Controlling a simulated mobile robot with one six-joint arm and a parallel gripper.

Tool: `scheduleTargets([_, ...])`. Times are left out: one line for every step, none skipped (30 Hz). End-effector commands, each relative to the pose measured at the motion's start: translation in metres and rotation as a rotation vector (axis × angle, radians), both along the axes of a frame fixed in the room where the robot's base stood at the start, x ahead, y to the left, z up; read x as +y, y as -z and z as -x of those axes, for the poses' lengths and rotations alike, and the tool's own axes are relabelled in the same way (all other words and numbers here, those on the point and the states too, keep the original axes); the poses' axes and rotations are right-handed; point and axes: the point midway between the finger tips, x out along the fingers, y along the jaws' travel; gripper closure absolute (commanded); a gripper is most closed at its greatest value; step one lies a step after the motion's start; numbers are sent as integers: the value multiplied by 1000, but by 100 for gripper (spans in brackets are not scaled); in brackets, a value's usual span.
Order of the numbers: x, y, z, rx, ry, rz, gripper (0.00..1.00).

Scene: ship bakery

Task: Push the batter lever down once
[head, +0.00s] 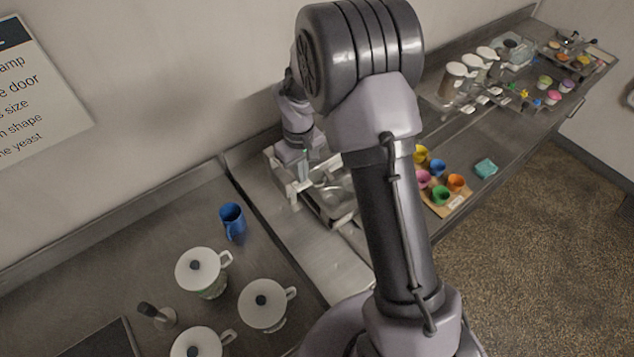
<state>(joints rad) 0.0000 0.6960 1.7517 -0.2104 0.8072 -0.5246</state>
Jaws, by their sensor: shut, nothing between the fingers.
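My gripper (302,172) is small and partly hidden at the end of my arm, in the middle of the head view. It points down over a pale metal apparatus with an open tray (330,190), and its fingers look shut and empty. Whether it touches the apparatus cannot be told. I cannot make out for sure which part is the batter lever. Several white-lidded dispensers (455,69) stand on the far counter, with white paddle-like parts (482,100) in front of them. My arm covers much of the middle of the view.
On the near left counter stand a blue mug (232,218), white-lidded jugs (201,268) and a dark-knobbed tool (154,313). The floor at right is clear.

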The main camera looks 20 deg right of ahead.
Motion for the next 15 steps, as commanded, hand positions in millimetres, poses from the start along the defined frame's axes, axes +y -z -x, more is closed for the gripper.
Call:
scheduleTargets([0, 0, 0, 0, 0, 0, 100])
scheduleTargets([0, 0, 0, 0, 0, 0, 100])
scheduleTargets([0, 0, 0, 0, 0, 0, 100])
scheduleTargets([0, 1, 0, 0, 0, 0, 100])
scheduleTargets([0, 2, 0, 0, 0, 0, 100])
scheduleTargets([0, 3, 0, 0, 0, 0, 100])
scheduleTargets([0, 4, 0, 0, 0, 0, 100])
scheduleTargets([0, 6, 0, 0, 0, 0, 100])
scheduleTargets([0, 7, 0, 0, 0, 0, 100])
scheduleTargets([0, 9, 0, 0, 0, 0, 100])
scheduleTargets([0, 10, 0, 0, 0, 0, 100])
scheduleTargets([0, 12, 0, 0, 0, 0, 100])
scheduleTargets([0, 13, 0, 0, 0, 0, 100])
scheduleTargets([0, 14, 0, 0, 0, 0, 100])
scheduleTargets([0, 16, 0, 0, 0, 0, 100])
